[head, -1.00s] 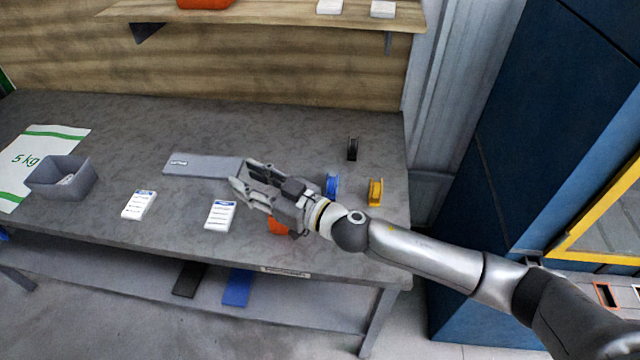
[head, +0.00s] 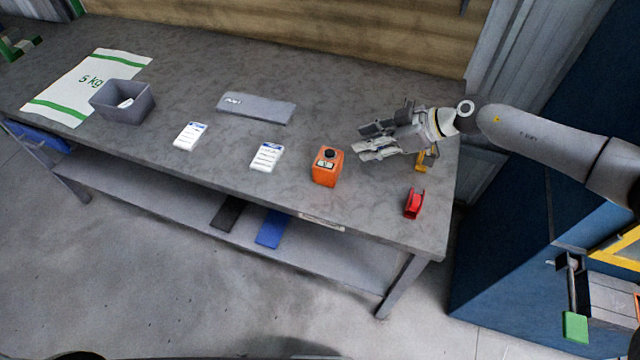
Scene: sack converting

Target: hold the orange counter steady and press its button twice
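The orange counter (head: 325,170) stands upright on the grey bench, right of its middle and near the front edge. It has a dark round button (head: 328,153) on top and a small display on its front. My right gripper (head: 362,140) is in the air to the upper right of the counter in the picture, apart from it. Its fingers point left and are spread, with nothing between them. My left gripper is not in view.
A red spool (head: 414,204) stands right of the counter; a yellow spool (head: 425,160) is partly behind my gripper. Two white label pads (head: 265,157) (head: 189,136), a grey flat bar (head: 256,108), a grey bin (head: 123,103) and a 5 kg sack (head: 60,99) lie leftward.

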